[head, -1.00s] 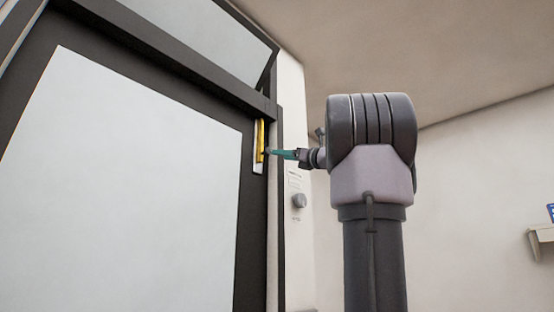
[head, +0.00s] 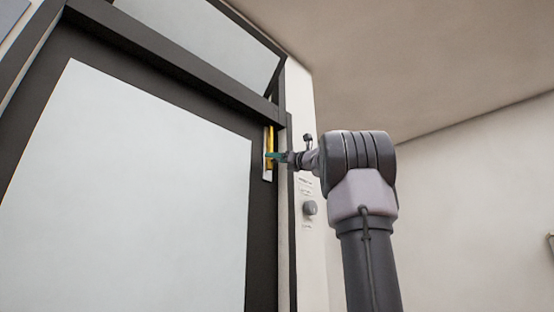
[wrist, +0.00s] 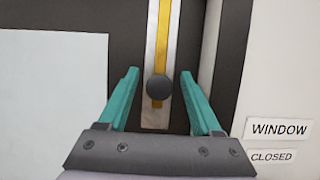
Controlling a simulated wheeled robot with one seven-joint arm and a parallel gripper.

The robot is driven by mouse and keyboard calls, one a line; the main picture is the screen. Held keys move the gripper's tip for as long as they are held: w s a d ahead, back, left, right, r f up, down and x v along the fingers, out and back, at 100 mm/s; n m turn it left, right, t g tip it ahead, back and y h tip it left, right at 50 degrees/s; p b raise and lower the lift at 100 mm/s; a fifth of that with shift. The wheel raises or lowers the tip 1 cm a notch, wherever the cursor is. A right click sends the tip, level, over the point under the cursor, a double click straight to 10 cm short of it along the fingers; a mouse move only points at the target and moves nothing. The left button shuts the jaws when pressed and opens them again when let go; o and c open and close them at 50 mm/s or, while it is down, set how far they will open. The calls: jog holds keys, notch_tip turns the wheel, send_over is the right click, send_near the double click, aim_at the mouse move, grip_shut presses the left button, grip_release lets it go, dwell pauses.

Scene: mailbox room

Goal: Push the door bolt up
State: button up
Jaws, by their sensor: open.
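The door bolt is a gold rod on a pale plate with a dark round knob (wrist: 159,88) near the plate's lower end. The bolt (head: 270,140) sits on the upper right of the dark door frame in the head view. My gripper (wrist: 158,75) is open, with one teal finger left of the knob and the other right of it. The knob shows between the fingers with gaps on both sides; I cannot tell the depth between them. In the head view my gripper (head: 271,155) overlaps the plate's lower half, and the knob is hidden there.
The dark door (head: 258,230) has a large pale panel. A grey round knob (head: 310,208) is on the wall right of the frame. Labels reading WINDOW (wrist: 279,130) and CLOSED (wrist: 271,156) are on that wall. The ceiling is above right.

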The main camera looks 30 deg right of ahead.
grip_shut()
dwell(1.4)
